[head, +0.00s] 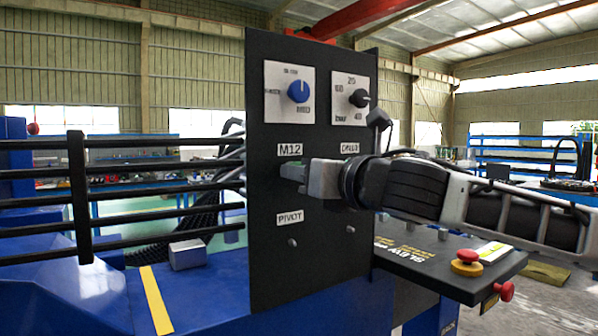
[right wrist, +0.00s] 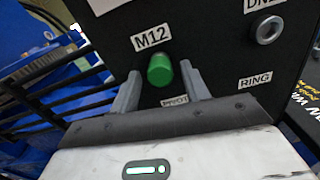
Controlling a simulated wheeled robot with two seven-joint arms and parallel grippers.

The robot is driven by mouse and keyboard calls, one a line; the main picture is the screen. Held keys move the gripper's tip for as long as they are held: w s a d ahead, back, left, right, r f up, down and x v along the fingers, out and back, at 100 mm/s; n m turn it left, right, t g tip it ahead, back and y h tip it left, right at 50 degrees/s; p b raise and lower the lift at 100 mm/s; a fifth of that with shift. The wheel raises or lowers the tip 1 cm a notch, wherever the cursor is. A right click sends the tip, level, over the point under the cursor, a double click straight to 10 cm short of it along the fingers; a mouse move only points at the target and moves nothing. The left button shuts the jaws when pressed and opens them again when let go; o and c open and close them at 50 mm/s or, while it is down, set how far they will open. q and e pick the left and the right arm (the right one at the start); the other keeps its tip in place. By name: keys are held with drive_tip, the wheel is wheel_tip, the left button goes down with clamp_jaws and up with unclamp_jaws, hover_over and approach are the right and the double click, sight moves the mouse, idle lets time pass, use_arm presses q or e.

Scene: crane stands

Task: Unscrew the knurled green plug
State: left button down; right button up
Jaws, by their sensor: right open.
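The green plug (right wrist: 160,70) sticks out of the black panel (right wrist: 208,60) just below the M12 label (right wrist: 151,37) in the right wrist view. My right gripper (right wrist: 160,82) is open, with one finger on each side of the plug. I cannot tell whether either finger touches it. In the head view my right gripper (head: 292,172) reaches in from the right and its fingertips are at the panel below the M12 label, hiding the plug. My left gripper is in neither view.
A grey round fitting (right wrist: 268,30) sits on the panel at the upper right. Two dials, a blue knob (head: 298,90) and a black knob (head: 359,98), stand above. A shelf with red buttons (head: 467,256) juts out at lower right. Black rails (head: 120,189) run at left.

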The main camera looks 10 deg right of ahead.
drive_tip(key=m, duration=1)
drive_tip(key=shift+r+m, duration=0.15)
drive_tip(key=shift+m, duration=0.15)
clamp_jaws()
drive_tip(key=n, duration=0.5)
idle(0.3)
